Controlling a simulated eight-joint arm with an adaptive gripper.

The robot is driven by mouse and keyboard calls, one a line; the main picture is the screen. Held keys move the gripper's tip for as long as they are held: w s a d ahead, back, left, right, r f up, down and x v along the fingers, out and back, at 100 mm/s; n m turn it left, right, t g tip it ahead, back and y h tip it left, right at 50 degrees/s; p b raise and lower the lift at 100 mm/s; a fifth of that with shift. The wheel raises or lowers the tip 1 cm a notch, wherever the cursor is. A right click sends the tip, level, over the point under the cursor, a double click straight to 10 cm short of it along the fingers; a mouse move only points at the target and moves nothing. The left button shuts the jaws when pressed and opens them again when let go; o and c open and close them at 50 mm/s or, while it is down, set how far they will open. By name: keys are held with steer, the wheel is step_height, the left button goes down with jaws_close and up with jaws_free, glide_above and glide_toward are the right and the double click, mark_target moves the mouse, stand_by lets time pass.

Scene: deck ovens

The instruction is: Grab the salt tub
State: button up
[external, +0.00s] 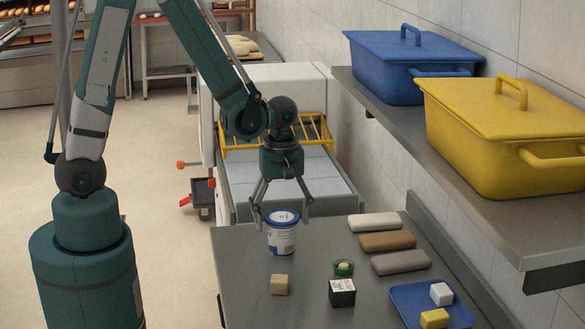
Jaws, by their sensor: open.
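The salt tub is most likely the white tub with a blue rim and printed label (281,238), standing upright near the far left part of the steel table. Its label is too small to read. My gripper (281,220) points down at the tub, with its fingers open and spread to either side of the tub's top. I cannot tell whether the fingers touch it. The tub's base rests on the table.
A beige cube (279,284), a black box (342,292), a small green bowl (343,267) and several long blocks (388,241) lie nearby. A blue tray (406,305) holds small blocks. Blue (410,75) and yellow (505,140) lidded bins stand on a shelf at right.

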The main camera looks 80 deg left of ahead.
steer(key=c, duration=1.3)
steer(key=shift+r, duration=0.15)
steer(key=shift+r, duration=4.85)
